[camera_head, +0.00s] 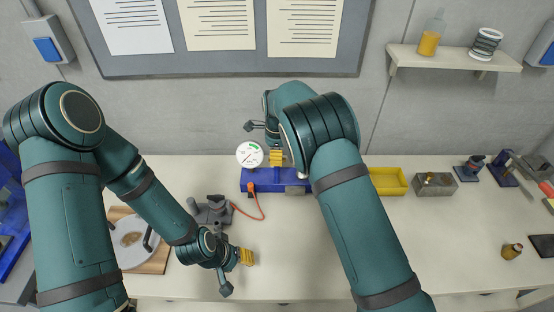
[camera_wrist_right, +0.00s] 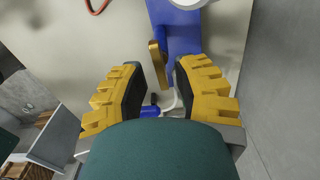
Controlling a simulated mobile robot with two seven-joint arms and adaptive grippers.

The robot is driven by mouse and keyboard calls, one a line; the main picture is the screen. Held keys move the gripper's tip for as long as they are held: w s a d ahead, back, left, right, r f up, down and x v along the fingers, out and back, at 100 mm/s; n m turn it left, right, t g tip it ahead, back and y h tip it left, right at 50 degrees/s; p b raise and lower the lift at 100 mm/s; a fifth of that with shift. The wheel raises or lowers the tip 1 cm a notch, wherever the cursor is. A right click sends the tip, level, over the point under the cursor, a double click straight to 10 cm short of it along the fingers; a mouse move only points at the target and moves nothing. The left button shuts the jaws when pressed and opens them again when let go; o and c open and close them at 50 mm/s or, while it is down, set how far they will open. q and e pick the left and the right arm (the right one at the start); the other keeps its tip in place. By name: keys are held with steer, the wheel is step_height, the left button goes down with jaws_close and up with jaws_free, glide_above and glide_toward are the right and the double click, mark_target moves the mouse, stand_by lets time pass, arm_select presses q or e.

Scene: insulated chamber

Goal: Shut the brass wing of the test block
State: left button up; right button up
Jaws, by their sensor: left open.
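The test block (camera_head: 262,183) is a blue body on the bench below the wall, with a round white gauge (camera_head: 250,154) on its left end. Its brass wing (camera_wrist_right: 158,64) shows in the right wrist view as an upright narrow plate beside the blue body. My right gripper (camera_wrist_right: 156,72) is open, with the wing between its yellow-padded fingers and gaps visible on both sides. In the head view my right gripper (camera_head: 277,157) is over the block, and my arm hides part of it. My left gripper (camera_head: 247,257) is open and empty, low over the bench front.
A red hose (camera_head: 258,211) runs from the block to a grey fixture (camera_head: 212,210) on its left. A yellow tray (camera_head: 388,181) and a metal box (camera_head: 436,184) stand to the right. A round plate on a wooden board (camera_head: 155,262) lies at left. The front right bench is mostly clear.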

arm_select(q)
steer(key=shift+r, duration=0.35)
arm_select(e)
steer(key=shift+r, duration=0.5)
arm_select(q)
steer(key=shift+r, duration=0.1)
arm_select(e)
steer(key=shift+r, duration=1.9)
steer(key=shift+f, duration=0.1)
